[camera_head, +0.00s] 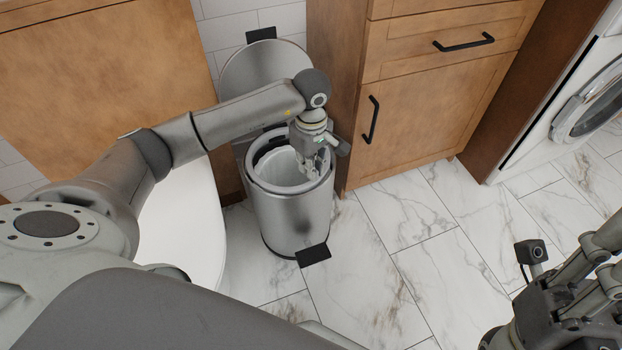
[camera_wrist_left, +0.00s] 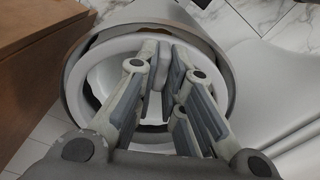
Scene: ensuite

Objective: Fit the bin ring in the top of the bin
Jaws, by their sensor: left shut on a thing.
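The bin (camera_head: 290,215) is a steel cylinder standing upright on the floor with its lid (camera_head: 262,66) raised behind it. The pale bin ring (camera_head: 262,179) is at the bin's open top; it also shows in the left wrist view (camera_wrist_left: 97,75), inside the steel rim. A dark gap shows between ring and rim on one side, so I cannot tell whether it sits fully level. My left gripper (camera_head: 314,168) reaches down into the mouth, its fingers (camera_wrist_left: 161,65) shut on the ring's wall. The fingers hide part of the ring. My right gripper (camera_head: 590,300) is at lower right, away from the bin.
A wooden cabinet (camera_head: 420,100) with black handles stands close on the bin's right. A white toilet (camera_head: 180,225) is on its left. The bin's black pedal (camera_head: 313,255) points forward. The marble floor (camera_head: 400,260) in front is clear. A washing machine (camera_head: 590,105) is far right.

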